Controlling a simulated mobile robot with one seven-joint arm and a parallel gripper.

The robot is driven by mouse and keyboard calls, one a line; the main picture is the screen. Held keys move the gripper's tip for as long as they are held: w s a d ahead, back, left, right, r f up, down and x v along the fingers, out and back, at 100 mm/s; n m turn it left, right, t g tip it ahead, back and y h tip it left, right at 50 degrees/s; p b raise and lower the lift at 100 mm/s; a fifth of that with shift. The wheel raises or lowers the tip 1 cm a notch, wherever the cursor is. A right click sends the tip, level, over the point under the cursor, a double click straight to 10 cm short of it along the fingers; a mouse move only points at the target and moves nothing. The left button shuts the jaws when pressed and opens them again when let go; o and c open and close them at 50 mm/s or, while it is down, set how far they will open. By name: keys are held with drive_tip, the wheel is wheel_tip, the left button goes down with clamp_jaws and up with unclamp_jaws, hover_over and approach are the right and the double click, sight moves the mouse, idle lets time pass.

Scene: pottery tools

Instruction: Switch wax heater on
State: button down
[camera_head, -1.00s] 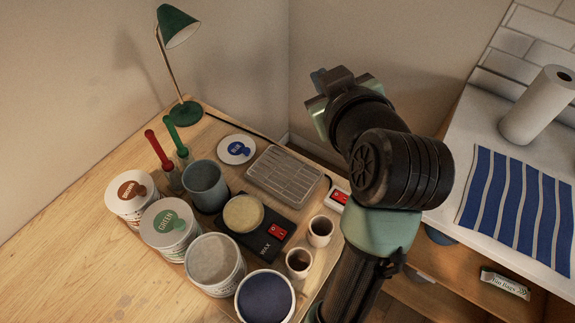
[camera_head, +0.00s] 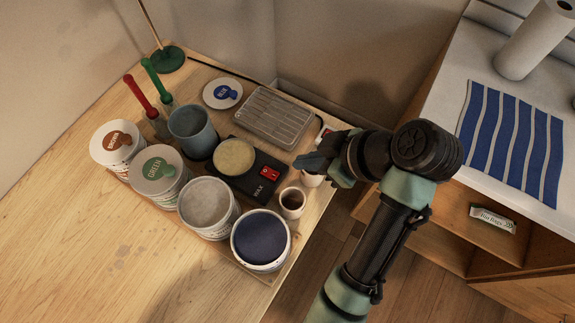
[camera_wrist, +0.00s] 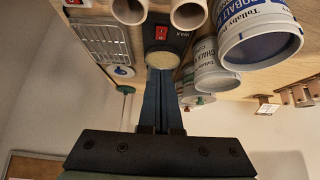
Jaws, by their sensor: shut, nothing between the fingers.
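The wax heater (camera_head: 256,186) is a black box marked WAX, with a round yellowish wax dish (camera_head: 234,156) on top and a red switch (camera_head: 270,174) at its right end. In the wrist view the red switch (camera_wrist: 161,33) shows near the top, with the wax dish (camera_wrist: 160,60) below it. My gripper (camera_head: 299,163) is shut and empty. In the head view it is just right of the heater, its tips pointing left towards the red switch. In the wrist view the shut fingers (camera_wrist: 161,80) overlap the heater; whether they touch it cannot be told.
Two small cups stand beside the heater; one (camera_head: 292,203) is clear, the other (camera_head: 311,178) partly behind my gripper. A blue-filled tub (camera_head: 261,240), other tubs, a grey-blue mug (camera_head: 193,132) and a metal tray (camera_head: 272,115) crowd round. The table's left part is clear.

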drive_tip(key=b, duration=0.3)
hover_over(271, 173)
drive_tip(key=s+d, duration=0.2)
drive_tip(key=f, duration=0.7)
drive_tip(key=shift+w+a+f, duration=0.1)
drive_tip(key=shift+w+f, duration=0.05)
drive_tip(key=shift+w, duration=0.1)
wheel_tip(271, 173, down, 4)
drive_tip(key=shift+r, duration=0.25)
drive_tip(key=shift+f, duration=0.45)
